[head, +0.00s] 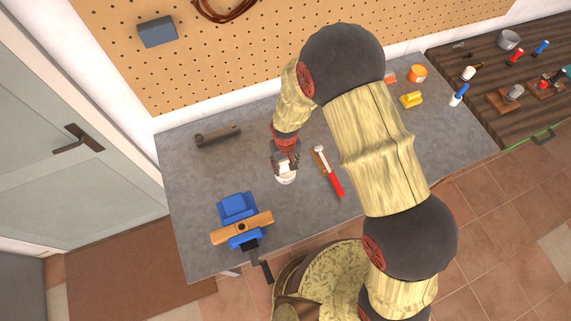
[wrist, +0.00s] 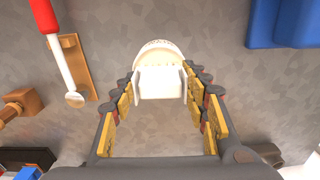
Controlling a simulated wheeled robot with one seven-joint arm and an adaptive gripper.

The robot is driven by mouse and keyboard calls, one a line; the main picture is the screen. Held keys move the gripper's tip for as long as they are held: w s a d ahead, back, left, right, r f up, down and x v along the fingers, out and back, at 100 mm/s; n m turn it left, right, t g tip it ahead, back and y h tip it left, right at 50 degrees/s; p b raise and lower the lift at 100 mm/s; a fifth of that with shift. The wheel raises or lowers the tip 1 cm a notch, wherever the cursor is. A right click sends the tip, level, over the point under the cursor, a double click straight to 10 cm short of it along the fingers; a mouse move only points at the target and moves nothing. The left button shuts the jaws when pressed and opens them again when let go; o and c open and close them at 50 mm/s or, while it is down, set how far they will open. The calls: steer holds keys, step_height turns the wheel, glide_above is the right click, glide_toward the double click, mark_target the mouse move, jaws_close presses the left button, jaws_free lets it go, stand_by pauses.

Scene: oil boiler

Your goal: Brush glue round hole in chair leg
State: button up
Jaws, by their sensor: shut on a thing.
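A wooden chair leg (head: 255,225) lies across a blue vise (head: 238,205) at the front left of the bench, with a dark round hole (head: 240,227) facing up. My gripper (head: 284,160) is over the middle of the bench, to the right of and behind the vise. It is shut on a white blocky piece (wrist: 160,82), held between the padded fingers. A rounded white part (wrist: 158,48) shows with it, and I cannot tell if the two are one thing. The vise's blue edge shows at the upper right in the wrist view (wrist: 285,22).
A red-handled tool (head: 335,184) with a pale shaft lies right of my gripper, beside a small wooden piece (wrist: 75,65). A dark grey cylinder (head: 217,135) lies at the back left. Orange (head: 417,73) and yellow (head: 411,99) items stand back right.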

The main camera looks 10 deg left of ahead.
mark_target(286, 164)
steer(key=shift+s, duration=0.1)
steer(key=shift+r+p, duration=1.85)
steer(key=shift+r, duration=1.65)
